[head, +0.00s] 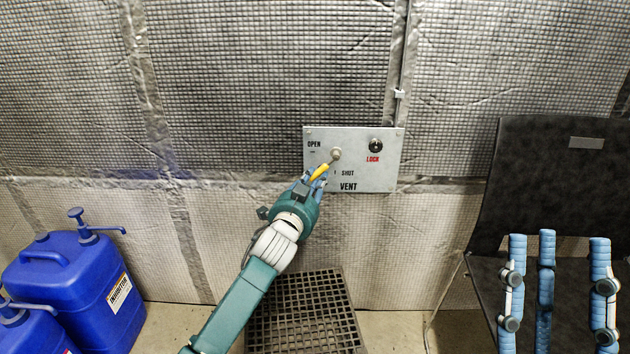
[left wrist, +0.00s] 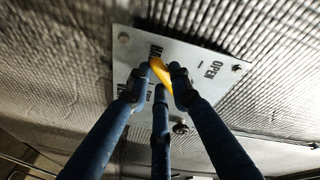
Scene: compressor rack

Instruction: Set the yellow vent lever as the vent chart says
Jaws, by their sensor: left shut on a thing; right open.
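The yellow vent lever (head: 319,171) is on a grey panel (head: 383,160) marked VENT on the quilted wall. It slants down and left from its round pivot, between the OPEN mark at left and the SHUT mark below. My left gripper (head: 313,180) is shut on the lever's handle. In the left wrist view its fingers close around the yellow lever (left wrist: 160,72), partly hiding it, in front of the panel (left wrist: 205,84). My right gripper (head: 556,238) is open and empty at the lower right, far from the panel. I see no vent chart.
A black knob (head: 376,146) marked LOCK is at the panel's upper right. Blue jugs (head: 75,290) stand on the floor at left. A dark grated box (head: 305,315) stands below the panel. A dark chair (head: 545,170) stands behind my right gripper.

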